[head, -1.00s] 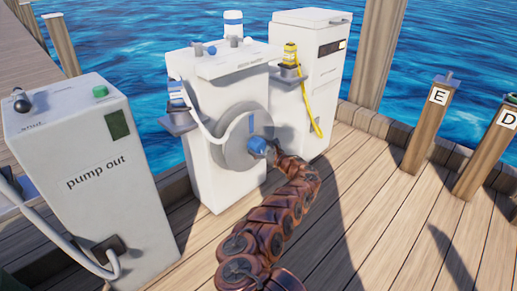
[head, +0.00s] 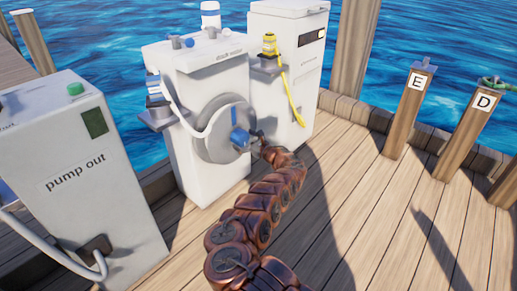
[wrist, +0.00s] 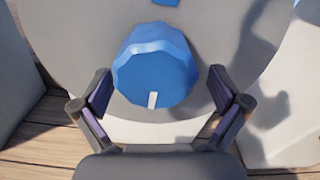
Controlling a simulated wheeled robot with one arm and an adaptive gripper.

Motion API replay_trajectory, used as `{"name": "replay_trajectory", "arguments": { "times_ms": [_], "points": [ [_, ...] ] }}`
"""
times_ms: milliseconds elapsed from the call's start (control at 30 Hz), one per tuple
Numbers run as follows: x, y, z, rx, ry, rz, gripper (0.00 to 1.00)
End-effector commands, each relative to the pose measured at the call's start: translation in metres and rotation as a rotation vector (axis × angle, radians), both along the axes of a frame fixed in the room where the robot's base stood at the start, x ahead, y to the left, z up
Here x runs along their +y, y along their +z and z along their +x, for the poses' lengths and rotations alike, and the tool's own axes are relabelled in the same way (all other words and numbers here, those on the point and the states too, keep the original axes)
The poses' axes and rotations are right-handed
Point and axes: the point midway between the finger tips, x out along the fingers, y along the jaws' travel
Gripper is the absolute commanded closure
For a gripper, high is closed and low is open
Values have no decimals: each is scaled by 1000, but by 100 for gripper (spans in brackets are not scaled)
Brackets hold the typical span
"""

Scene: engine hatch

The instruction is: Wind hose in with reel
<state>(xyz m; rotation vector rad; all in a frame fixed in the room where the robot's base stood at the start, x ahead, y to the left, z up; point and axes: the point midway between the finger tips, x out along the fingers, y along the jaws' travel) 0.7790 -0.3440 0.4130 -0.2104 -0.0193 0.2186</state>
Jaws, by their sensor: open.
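The grey round reel (head: 214,128) is on the front of the white middle cabinet (head: 205,180). A blue knob (head: 239,139) stands out from the reel's lower right. It fills the middle of the wrist view (wrist: 157,72) and has a white mark on it. A white hose (head: 183,118) runs from a holder on the cabinet's left side to the reel. My gripper (wrist: 160,98) is open, with one finger on each side of the blue knob. I cannot tell whether the fingers touch it. In the head view my gripper (head: 252,142) is at the knob, partly hidden by my arm.
A "pump out" cabinet (head: 85,190) stands at the left. Another white cabinet (head: 290,70) with a yellow hose (head: 291,105) stands behind at the right. Wooden posts marked E (head: 409,110) and D (head: 470,130) are further right. The dock planks (head: 360,210) are clear.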

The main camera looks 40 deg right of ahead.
Motion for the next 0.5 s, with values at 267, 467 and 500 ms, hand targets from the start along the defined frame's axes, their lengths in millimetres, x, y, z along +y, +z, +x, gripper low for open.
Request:
{"name": "replay_trajectory", "arguments": {
  "times_ms": [267,467,500],
  "points": [
    [-5,-1,-9,0,-7,4,1],
    [-4,2,-13,-3,-2,3,1],
    [-4,2,-14,-4,0,2,1]
  ]
}}
